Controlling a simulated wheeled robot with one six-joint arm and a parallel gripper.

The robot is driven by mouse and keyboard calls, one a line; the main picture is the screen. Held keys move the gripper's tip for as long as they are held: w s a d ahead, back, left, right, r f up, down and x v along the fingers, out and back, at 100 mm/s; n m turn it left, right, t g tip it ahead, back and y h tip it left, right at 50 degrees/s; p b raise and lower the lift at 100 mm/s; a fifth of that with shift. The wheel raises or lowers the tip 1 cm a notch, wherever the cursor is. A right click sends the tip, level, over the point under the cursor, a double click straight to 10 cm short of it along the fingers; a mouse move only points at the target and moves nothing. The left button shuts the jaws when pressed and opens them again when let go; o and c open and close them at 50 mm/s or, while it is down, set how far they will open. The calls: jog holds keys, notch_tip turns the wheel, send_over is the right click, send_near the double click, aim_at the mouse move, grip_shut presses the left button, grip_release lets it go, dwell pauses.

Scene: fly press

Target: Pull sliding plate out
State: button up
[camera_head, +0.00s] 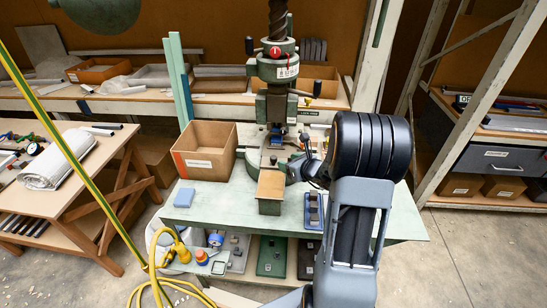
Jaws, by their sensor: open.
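The green fly press (274,68) stands at the back of the pale green table (235,215). A flat plate with a tan top (271,184) sticks out toward me from the press base and looks like the sliding plate. My gripper (305,168) is beside the press, to the right of and behind the plate's front end. It is open and looks empty, apart from the plate. My dark arm links hide much of it, and the fingertips are hard to make out.
An open cardboard box (197,164) stands left of the press. A blue block (208,195) lies at the table's left, and a blue holder (313,210) lies right of the plate. Yellow hose (165,268) hangs at the front left.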

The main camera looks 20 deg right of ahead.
aim_at(274, 158)
jog(key=p+x, duration=0.1)
jog(key=x, duration=0.8)
jog(key=shift+w+a+f, duration=0.1)
jog(key=shift+w, duration=0.05)
grip_shut()
